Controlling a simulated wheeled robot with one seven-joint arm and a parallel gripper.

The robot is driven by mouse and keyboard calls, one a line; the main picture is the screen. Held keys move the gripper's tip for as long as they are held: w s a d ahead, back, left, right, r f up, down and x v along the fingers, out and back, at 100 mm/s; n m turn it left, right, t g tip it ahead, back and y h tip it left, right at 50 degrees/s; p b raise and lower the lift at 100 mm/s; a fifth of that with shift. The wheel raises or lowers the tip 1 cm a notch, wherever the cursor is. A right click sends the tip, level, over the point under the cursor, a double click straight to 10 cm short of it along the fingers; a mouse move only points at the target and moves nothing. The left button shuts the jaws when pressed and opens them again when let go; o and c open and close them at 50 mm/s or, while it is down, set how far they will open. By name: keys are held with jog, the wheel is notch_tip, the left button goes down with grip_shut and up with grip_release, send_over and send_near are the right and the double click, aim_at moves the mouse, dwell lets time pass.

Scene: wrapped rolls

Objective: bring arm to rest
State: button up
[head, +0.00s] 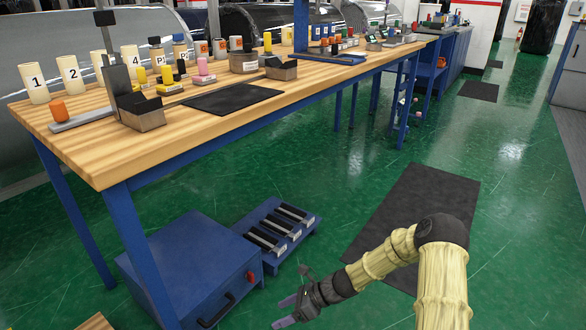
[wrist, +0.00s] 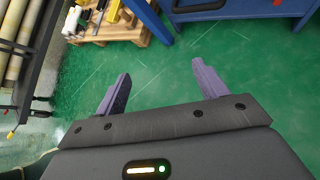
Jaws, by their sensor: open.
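My gripper (head: 284,312) is at the lower middle of the head view, low over the green floor and in front of the blue cabinet. My arm, in a pale yellow cover, reaches to it from the lower right. In the wrist view the two purple fingers of my gripper (wrist: 160,85) stand wide apart. Only green floor shows between them, and nothing is held.
A wooden workbench (head: 150,130) with blue legs carries numbered white cylinders and several small items. Under it are a blue cabinet (head: 190,265) and a blue rack (head: 310,222). A dark mat (head: 425,205) lies right. A wooden pallet (wrist: 125,30) shows in the wrist view.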

jog(key=s+d+r+n+t+h+p, duration=0.1)
jog(key=s+d+r+n+h+p, duration=0.45)
jog(key=r, duration=0.65)
jog(key=s+d+r+n+t+h+p, duration=0.25)
jog(key=s+d+r+n, duration=0.3)
jog(key=r+n, duration=0.45)
jog(key=s+d+r+n+h+p, duration=0.3)
jog(key=s+d+r+n+p, duration=0.3)
jog(key=r, duration=0.7)
notch_tip(320, 180, up, 38)
jog(key=w+p, duration=0.1)
jog(key=p, duration=3.5)
jog(key=shift+d+f, duration=0.25)
jog(key=shift+d, duration=0.15)
